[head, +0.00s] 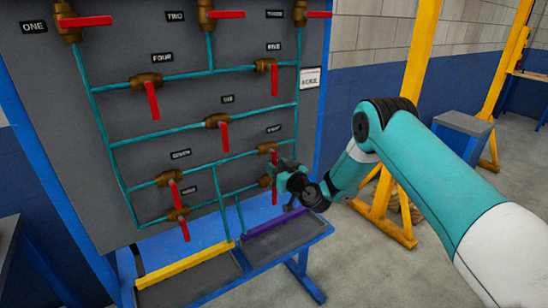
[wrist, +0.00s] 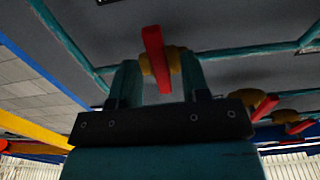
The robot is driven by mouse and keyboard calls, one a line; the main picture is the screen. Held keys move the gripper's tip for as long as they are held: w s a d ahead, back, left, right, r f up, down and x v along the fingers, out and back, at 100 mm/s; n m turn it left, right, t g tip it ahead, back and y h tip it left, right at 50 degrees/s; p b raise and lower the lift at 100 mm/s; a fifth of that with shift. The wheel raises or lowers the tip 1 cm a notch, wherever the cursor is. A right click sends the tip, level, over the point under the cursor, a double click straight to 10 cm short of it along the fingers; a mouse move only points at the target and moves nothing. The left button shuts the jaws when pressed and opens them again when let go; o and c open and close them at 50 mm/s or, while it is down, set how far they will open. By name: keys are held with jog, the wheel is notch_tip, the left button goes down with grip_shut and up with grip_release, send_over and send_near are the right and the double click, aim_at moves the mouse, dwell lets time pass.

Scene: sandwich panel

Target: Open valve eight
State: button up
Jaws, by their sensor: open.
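Valve eight (head: 267,148) appears to be the brass valve at the right of the panel, under a small label (head: 273,128) too blurred to read surely. Its red handle (head: 274,160) hangs down. My gripper (head: 276,178) is just below it, close to a lower brass valve (head: 265,183) whose red handle (head: 275,197) shows beneath the gripper. In the wrist view, my open gripper (wrist: 156,85) has a red handle (wrist: 153,48) between its fingers, with a brass body behind. This seems to be the lower valve, but I cannot be sure. Contact is not clear.
Several other red-handled valves, such as valve six (head: 217,121), sit on teal pipes across the grey panel (head: 180,110). A shelf with yellow and purple edged trays (head: 285,237) juts out below. A yellow post (head: 420,60) stands at the right. Open floor lies right.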

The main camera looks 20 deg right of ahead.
jog(key=shift+x, duration=1.05)
grip_shut()
